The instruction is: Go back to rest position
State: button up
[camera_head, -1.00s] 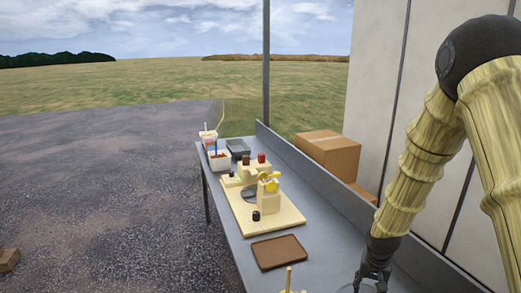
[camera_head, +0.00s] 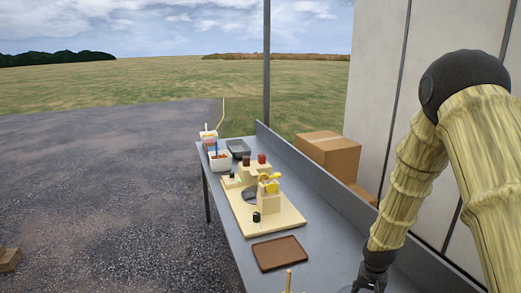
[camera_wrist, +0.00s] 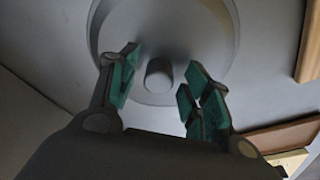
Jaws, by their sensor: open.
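My gripper (camera_head: 371,284) hangs low at the bottom edge of the head view, over the right side of the grey table (camera_head: 232,243). Its fingertips are mostly cut off there. In the wrist view my gripper (camera_wrist: 162,72) is open, with teal pads spread apart and nothing held between them. Beyond the fingers is a round grey dish-like thing (camera_wrist: 160,25) with a short central knob (camera_wrist: 159,72). The knob appears between the fingers, but I cannot tell how far below them it is.
A brown tray (camera_head: 280,254) lies on the table. Behind it, a cream board (camera_head: 287,222) carries a small machine with a yellow part (camera_head: 269,178). A white container (camera_head: 219,161) and grey tray (camera_head: 238,149) stand farther back. A cardboard box (camera_head: 328,153) is beyond the table's raised edge.

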jog(key=shift+r, duration=0.15)
jog(key=shift+s+r+b, duration=0.8)
jog(key=shift+r+b, duration=1.2)
jog(key=shift+r, duration=3.65)
jog(key=shift+w+f+p, duration=0.25)
jog(key=shift+f+p, duration=0.45)
jog(key=shift+f, duration=1.3)
jog(key=shift+w+f+p, duration=0.3)
jog(key=shift+f+p, duration=0.35)
jog(key=shift+f, duration=1.35)
jog(key=shift+w+f+p, duration=0.25)
jog(key=shift+f+p, duration=0.45)
jog(key=shift+f, duration=1.3)
jog(key=shift+r+b, duration=0.75)
jog(key=shift+r, duration=1.3)
notch_tip(320, 180, up, 10)
jog(key=shift+s+p, duration=0.4)
jog(key=shift+s, duration=0.05)
